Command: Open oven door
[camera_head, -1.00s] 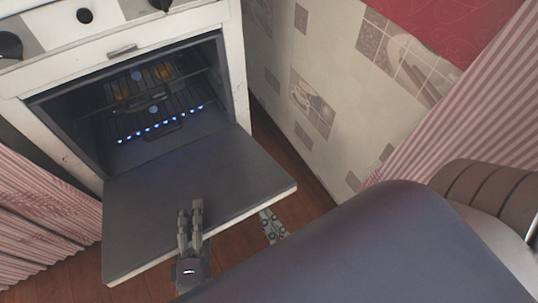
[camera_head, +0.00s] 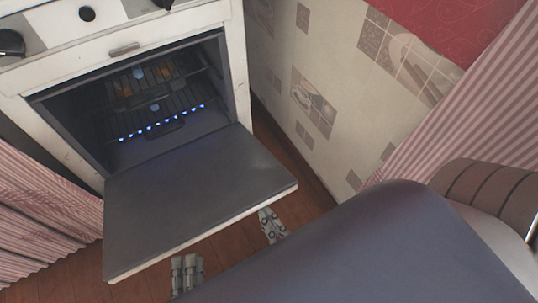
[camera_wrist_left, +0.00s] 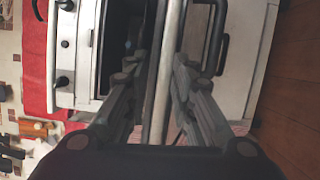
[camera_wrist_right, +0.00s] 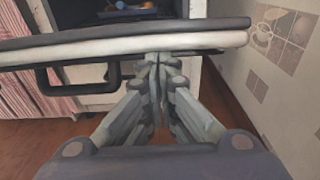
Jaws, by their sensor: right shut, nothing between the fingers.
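The oven door (camera_head: 190,190) is lowered, its inner face up and near level, in front of the lit oven cavity (camera_head: 150,105). The door's handle shows beneath it in the right wrist view (camera_wrist_right: 44,84) and in the left wrist view (camera_wrist_left: 222,45). My left gripper (camera_head: 186,262) is at the door's front edge, near the left side. In the left wrist view its fingers (camera_wrist_left: 157,80) are apart, with the pale door edge seen between them. My right gripper (camera_head: 266,214) is at the front edge, near the right corner, partly hidden by the door. Its fingertips (camera_wrist_right: 158,58) are together and empty.
The white stove (camera_head: 125,45) has knobs (camera_head: 10,42) on its front panel. A tiled wall (camera_head: 310,90) stands close on the right. Striped curtains (camera_head: 40,220) hang left of the oven. Wooden floor (camera_head: 235,240) shows below the door.

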